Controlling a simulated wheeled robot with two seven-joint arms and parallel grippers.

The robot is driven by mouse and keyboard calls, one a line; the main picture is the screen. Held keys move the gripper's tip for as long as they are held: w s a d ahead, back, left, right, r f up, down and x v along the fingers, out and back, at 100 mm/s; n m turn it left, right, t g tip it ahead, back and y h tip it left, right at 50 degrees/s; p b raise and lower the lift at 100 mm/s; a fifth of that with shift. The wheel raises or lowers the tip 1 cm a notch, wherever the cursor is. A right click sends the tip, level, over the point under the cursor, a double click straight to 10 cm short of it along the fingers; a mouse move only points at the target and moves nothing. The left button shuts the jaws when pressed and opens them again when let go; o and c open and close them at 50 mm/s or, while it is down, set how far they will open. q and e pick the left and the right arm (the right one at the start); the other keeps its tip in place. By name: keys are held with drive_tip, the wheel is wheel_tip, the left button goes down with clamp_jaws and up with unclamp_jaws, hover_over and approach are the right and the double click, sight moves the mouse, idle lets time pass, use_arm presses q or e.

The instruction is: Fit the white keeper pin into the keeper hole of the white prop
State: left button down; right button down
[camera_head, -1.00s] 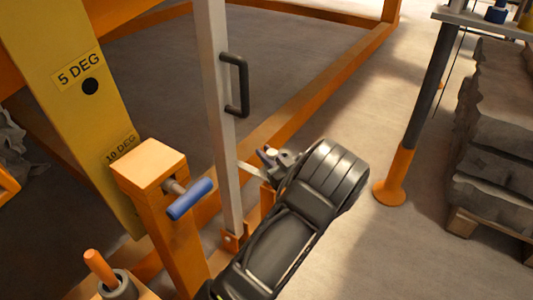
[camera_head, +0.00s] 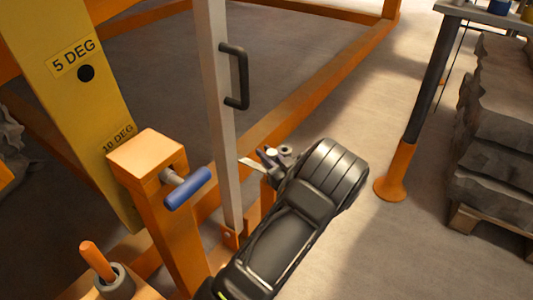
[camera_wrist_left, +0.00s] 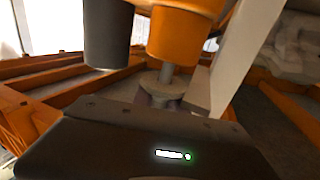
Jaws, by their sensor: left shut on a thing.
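The white prop (camera_head: 222,130) is a pale upright bar with a black handle, standing in an orange foot bracket. It also crosses the right of the left wrist view (camera_wrist_left: 243,50). My left gripper (camera_head: 273,160) is just right of the prop's lower part. Its jaws are shut on a small pale piece, apparently the white keeper pin (camera_head: 286,150), mostly hidden by the fingers. A pale tab (camera_head: 250,163) lies between the prop and the fingers. I cannot make out the keeper hole, or whether the pin touches the prop. My right gripper is not in view.
An orange post (camera_head: 165,210) with a blue-handled pin (camera_head: 188,188) stands left of the prop. An orange peg (camera_head: 97,262) sits in a dark collar at lower left. A yellow marked beam (camera_head: 70,110) rises behind. A table leg (camera_head: 395,185) and stacked sacks (camera_head: 495,140) stand right.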

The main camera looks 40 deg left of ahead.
use_arm(q)
drive_tip(key=shift+f, duration=0.1)
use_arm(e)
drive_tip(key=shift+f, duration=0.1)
use_arm(q)
drive_tip(key=c, duration=1.3)
unclamp_jaws()
drive_tip(key=shift+o, duration=0.2)
drive_tip(key=shift+s, duration=0.1)
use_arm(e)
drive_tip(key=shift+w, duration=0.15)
use_arm(q)
drive_tip(key=shift+f, duration=0.1)
drive_tip(key=p+v, duration=0.2)
drive_tip(key=v, duration=0.6)
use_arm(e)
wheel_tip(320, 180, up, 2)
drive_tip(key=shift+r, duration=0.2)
use_arm(q)
drive_tip(key=shift+d, duration=0.1)
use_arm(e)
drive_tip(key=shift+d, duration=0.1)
